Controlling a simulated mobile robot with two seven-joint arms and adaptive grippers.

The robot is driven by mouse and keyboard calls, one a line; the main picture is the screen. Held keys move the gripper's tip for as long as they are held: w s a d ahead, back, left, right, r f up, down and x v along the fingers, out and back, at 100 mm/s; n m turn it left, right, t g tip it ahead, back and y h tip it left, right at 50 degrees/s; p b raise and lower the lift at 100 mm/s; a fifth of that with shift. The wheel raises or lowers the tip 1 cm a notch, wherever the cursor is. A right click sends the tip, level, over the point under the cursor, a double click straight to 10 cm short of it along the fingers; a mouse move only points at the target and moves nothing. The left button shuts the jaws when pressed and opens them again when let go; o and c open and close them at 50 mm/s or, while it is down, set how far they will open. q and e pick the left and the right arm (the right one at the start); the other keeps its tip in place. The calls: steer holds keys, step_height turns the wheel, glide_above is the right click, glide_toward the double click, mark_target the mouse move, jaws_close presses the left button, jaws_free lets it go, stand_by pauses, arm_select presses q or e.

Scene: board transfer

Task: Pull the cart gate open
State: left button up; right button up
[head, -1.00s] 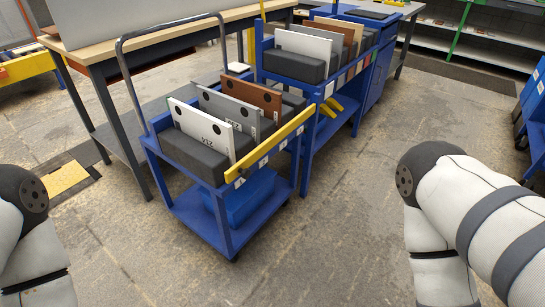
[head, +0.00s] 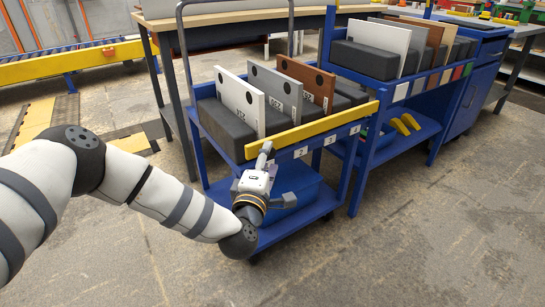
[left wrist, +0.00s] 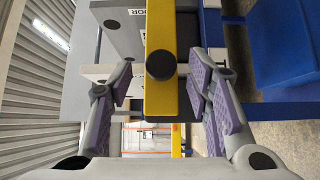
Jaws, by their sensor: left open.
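The cart gate (head: 310,130) is a yellow bar across the front top edge of the blue cart (head: 208,143). It appears closed, running along the row of numbered labels. My left gripper (head: 274,176) is in front of the gate, toward its left part. In the left wrist view the open fingers (left wrist: 162,88) stand on either side of the yellow bar (left wrist: 160,25), with a gap on each side. A black round knob (left wrist: 161,65) on the bar lies between them. My right gripper is out of view.
The cart carries white, grey and brown boards (head: 240,102) in dark foam. A second blue rack (head: 395,85) with boards stands close behind at right. A workbench (head: 240,18) is behind. The floor in front is clear.

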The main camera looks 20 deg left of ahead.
mark_target(270, 155)
arm_select(q)
steer(key=w, duration=0.3)
steer(key=shift+w+a+b, duration=0.15)
steer(key=shift+b, duration=0.15)
steer(key=shift+c, duration=0.2)
jaws_close()
